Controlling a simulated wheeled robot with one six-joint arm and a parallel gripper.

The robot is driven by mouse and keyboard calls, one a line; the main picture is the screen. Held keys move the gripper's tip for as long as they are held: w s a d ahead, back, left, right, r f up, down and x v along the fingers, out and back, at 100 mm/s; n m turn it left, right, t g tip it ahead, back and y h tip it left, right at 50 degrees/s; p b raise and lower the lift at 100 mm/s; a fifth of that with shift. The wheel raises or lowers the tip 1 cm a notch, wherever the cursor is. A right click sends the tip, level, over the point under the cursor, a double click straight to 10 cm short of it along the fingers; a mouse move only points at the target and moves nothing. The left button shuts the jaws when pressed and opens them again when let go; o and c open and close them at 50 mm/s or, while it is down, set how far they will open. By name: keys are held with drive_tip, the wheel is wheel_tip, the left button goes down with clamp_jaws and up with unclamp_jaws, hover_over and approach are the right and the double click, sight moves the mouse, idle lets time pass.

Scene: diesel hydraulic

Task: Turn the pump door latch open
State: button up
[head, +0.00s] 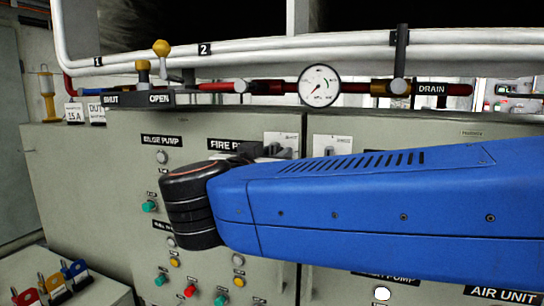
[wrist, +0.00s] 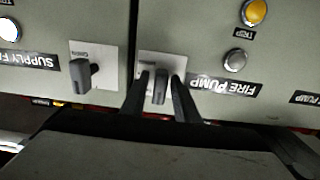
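The pump door latch is a dark grey handle (wrist: 160,88) on a pale plate, beside the FIRE PUMP label in the wrist view, which shows the panel upside down. My gripper (wrist: 160,105) has one black finger on each side of this handle. Narrow gaps seem to show between the handle and the fingers, so it looks open around the handle; contact deeper in is unclear. In the head view my gripper (head: 262,153) is at the cabinet front, partly hidden by my blue arm. The latch's pale plate (head: 283,138) shows just above it.
A similar latch (wrist: 84,75) sits on the neighbouring door by the SUPPLY label, across the dark door seam. Buttons and lamps (head: 150,206) dot the panel. Pipes with a gauge (head: 319,85) and yellow-knobbed levers (head: 161,48) run above the cabinet.

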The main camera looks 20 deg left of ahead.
drive_tip(key=shift+w+d+r, duration=0.1)
drive_tip(key=shift+w+r, duration=0.05)
drive_tip(key=shift+w, duration=0.6)
drive_tip(key=shift+w+r, duration=0.2)
drive_tip(key=shift+w, duration=0.05)
drive_tip(key=shift+o, duration=0.4)
drive_tip(key=shift+a+r, duration=0.1)
drive_tip(key=shift+a, duration=0.1)
drive_tip(key=shift+w, duration=0.1)
drive_tip(key=shift+s+d, duration=0.2)
drive_tip(key=shift+s, duration=0.1)
drive_tip(key=shift+c, duration=0.4)
drive_tip(key=shift+s+f, duration=0.35)
drive_tip(key=shift+s, duration=0.2)
drive_tip(key=shift+s+f, duration=0.1)
drive_tip(key=shift+s, duration=0.05)
clamp_jaws()
unclamp_jaws()
